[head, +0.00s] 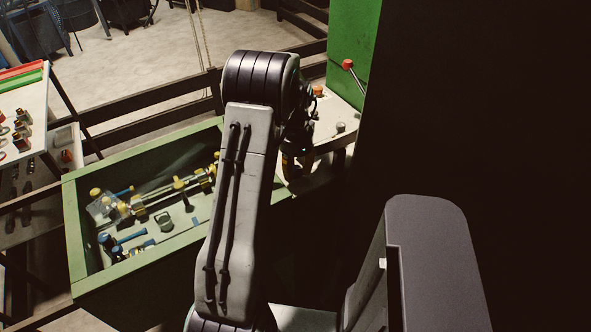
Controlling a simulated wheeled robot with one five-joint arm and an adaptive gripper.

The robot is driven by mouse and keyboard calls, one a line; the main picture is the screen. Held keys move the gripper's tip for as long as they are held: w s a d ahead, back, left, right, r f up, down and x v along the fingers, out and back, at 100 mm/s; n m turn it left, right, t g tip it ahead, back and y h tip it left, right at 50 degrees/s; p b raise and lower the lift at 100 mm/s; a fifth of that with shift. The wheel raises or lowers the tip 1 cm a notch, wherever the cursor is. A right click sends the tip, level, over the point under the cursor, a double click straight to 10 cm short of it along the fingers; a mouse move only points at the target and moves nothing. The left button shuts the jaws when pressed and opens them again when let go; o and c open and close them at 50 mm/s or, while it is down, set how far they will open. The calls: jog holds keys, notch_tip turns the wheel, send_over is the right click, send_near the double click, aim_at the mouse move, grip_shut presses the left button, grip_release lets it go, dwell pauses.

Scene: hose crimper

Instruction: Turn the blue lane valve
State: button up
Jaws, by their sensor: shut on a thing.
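My gripper (297,160) shows only in part at the far end of my arm. It points down beside the right end of the green trough, near a pale panel (338,112). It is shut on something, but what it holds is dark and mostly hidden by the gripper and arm. I cannot make out for sure which part is the blue lane valve. Blue-handled parts (131,236) lie at the left in the green trough (150,262), apart from my gripper.
A green machine housing (353,45) with a red-knobbed lever (348,65) stands behind the panel. Yellow-ended fittings (180,184) lie in the trough. A parts tray (22,110) is at the left. A dark surface fills the right side.

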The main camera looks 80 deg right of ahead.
jog(key=o, duration=1.2)
jog(key=shift+f, duration=0.1)
jog(key=shift+m, duration=0.3)
